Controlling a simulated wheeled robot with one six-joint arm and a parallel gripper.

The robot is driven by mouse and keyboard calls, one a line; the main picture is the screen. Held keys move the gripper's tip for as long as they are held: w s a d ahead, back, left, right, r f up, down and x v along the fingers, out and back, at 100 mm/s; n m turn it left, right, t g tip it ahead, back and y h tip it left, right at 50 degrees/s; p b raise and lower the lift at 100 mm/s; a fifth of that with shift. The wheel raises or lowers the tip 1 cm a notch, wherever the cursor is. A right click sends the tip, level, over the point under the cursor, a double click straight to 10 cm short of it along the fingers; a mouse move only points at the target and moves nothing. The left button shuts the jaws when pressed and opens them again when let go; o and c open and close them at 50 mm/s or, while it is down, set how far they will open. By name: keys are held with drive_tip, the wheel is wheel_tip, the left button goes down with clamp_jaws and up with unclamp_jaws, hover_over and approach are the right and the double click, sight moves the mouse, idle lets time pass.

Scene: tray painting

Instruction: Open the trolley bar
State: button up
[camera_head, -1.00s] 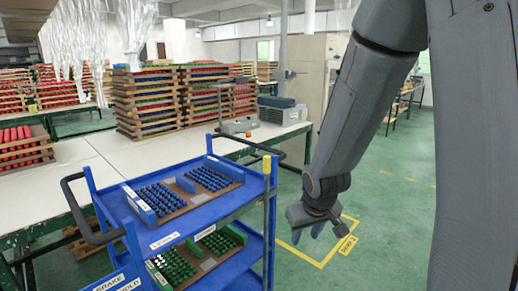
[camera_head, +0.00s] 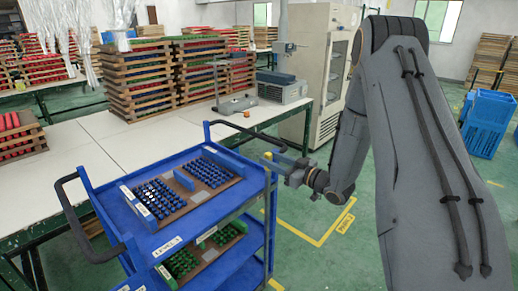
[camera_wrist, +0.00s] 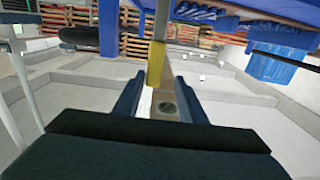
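The blue trolley (camera_head: 215,225) stands at the lower middle of the head view, with an upper and a lower shelf. The trolley bar's yellow end (camera_head: 267,156) shows at the trolley's right front corner. In the wrist view the yellow part (camera_wrist: 156,63) stands upright, in line with the gap between my fingers. My gripper (camera_head: 275,165) is at that corner, beside the bar. In the wrist view my gripper (camera_wrist: 160,88) has its two fingers apart, with a gap on both sides of the yellow part. Contact with the bar cannot be told.
Brown boards with blue pegs (camera_head: 178,195) lie on the upper shelf; green-edged boards (camera_head: 207,248) lie below. Black handles (camera_head: 75,215) stick out at the trolley's ends. A white table (camera_head: 115,140) with stacked trays stands behind.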

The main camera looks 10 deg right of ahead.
drive_tip(key=d+p+x, duration=0.1)
drive_tip(key=p+x, duration=0.1)
drive_tip(key=x, duration=0.4)
drive_tip(key=shift+w+a, duration=0.15)
drive_tip(key=shift+w, duration=0.3)
clamp_jaws()
